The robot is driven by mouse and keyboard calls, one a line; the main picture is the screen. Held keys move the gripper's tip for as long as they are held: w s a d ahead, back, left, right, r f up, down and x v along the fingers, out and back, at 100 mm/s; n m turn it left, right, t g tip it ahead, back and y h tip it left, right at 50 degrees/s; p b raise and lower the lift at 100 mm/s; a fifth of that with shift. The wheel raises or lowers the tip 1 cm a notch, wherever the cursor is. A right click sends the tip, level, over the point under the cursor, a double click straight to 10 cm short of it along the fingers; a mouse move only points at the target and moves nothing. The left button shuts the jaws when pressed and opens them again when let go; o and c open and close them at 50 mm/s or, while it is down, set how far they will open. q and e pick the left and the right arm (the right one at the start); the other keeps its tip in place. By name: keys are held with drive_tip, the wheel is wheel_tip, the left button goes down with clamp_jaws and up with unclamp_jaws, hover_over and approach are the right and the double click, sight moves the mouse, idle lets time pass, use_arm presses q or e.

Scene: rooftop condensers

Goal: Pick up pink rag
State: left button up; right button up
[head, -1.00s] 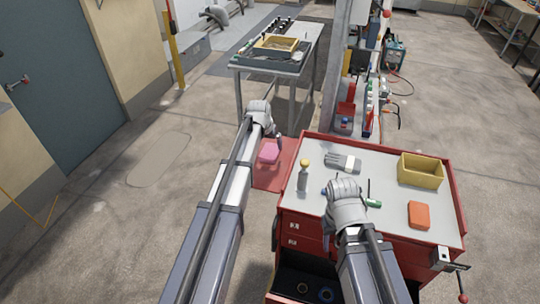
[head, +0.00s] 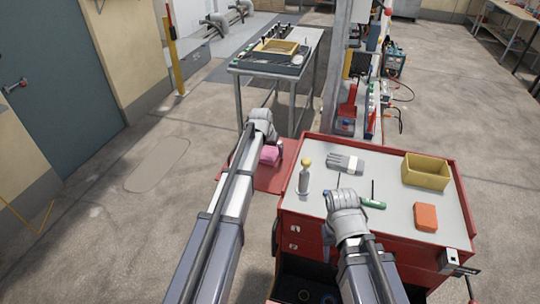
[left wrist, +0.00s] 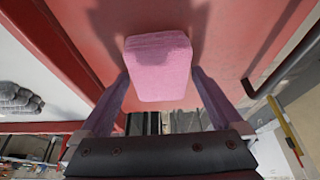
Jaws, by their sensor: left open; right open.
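The pink rag (head: 269,155) is a folded block on a red surface (head: 272,180) left of the red tool cart. In the left wrist view the rag (left wrist: 159,66) shows large near the upper middle. My left gripper (head: 270,136) is over the rag and open. Its two fingers (left wrist: 161,78) stand on either side of the rag, with the rag not clamped. I cannot tell whether they touch it. My right gripper (head: 345,198) is open above the cart top, away from the rag; its fingertips are hard to see.
The red cart (head: 310,215) holds a bottle (head: 304,178), a grey glove (head: 345,163), a green-handled screwdriver (head: 373,203), a yellow bin (head: 425,171) and an orange block (head: 426,217). A grey table (head: 262,70) stands behind. The floor at left is clear.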

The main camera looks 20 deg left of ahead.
sight(269, 153)
use_arm(q)
drive_tip(key=shift+f, duration=0.2)
drive_tip(key=c, duration=1.1)
wheel_tip(269, 153, up, 11)
drive_tip(key=p, duration=1)
drive_tip(key=shift+f, duration=0.15)
